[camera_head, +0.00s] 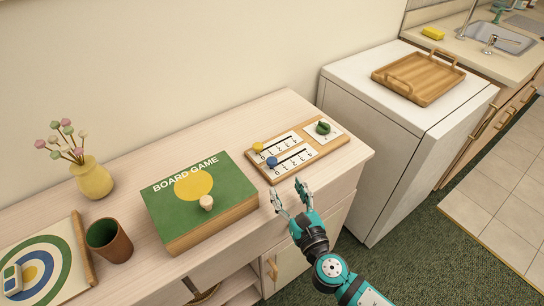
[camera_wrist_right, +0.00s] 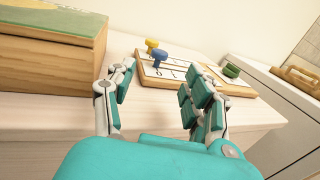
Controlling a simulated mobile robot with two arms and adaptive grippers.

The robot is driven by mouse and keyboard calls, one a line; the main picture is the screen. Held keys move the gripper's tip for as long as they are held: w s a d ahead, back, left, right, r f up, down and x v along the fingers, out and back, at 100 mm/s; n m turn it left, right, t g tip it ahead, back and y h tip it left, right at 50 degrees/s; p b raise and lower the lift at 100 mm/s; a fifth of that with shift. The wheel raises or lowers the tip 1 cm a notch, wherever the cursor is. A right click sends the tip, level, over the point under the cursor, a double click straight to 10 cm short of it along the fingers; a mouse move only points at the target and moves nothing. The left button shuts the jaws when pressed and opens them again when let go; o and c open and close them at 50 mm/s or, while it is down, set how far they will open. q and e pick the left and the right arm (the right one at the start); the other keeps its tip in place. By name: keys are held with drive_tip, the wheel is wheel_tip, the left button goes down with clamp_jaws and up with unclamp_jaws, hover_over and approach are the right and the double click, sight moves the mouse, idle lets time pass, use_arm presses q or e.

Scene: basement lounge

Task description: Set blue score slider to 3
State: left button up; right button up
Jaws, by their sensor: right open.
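The score board (camera_head: 313,159) lies on the cabinet top, with two numbered slots. The blue score slider (camera_head: 272,162) sits at the left, low-number end of the nearer slot. The yellow slider (camera_head: 258,147) sits at the left end of the farther slot. In the right wrist view the blue slider (camera_wrist_right: 160,59) stands upright ahead, between my fingers in the picture. My right gripper (camera_head: 289,190) is open and empty, in front of the board and apart from the blue slider. It also shows in the right wrist view (camera_wrist_right: 160,88). My left gripper is not in view.
A green board game box (camera_head: 158,209) with a knob (camera_head: 207,202) stands left of the board. A green piece (camera_head: 323,127) sits at the board's right end. A brown cup (camera_head: 109,240), yellow vase (camera_head: 92,180) and target board (camera_head: 41,270) are farther left. A white appliance (camera_head: 361,98) stands right.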

sight(274, 164)
drive_tip(key=x, duration=1)
drive_tip(key=shift+w+f, duration=0.1)
drive_tip(key=shift+w, duration=0.1)
drive_tip(key=shift+w+a, duration=0.25)
drive_tip(key=shift+w, duration=0.45)
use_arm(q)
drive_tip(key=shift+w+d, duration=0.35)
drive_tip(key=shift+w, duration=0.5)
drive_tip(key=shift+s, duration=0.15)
use_arm(e)
drive_tip(key=shift+c, duration=0.3)
clamp_jaws()
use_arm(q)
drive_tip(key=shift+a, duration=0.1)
use_arm(e)
drive_tip(key=shift+w+a+f, duration=0.1)
drive_tip(key=shift+f, duration=0.1)
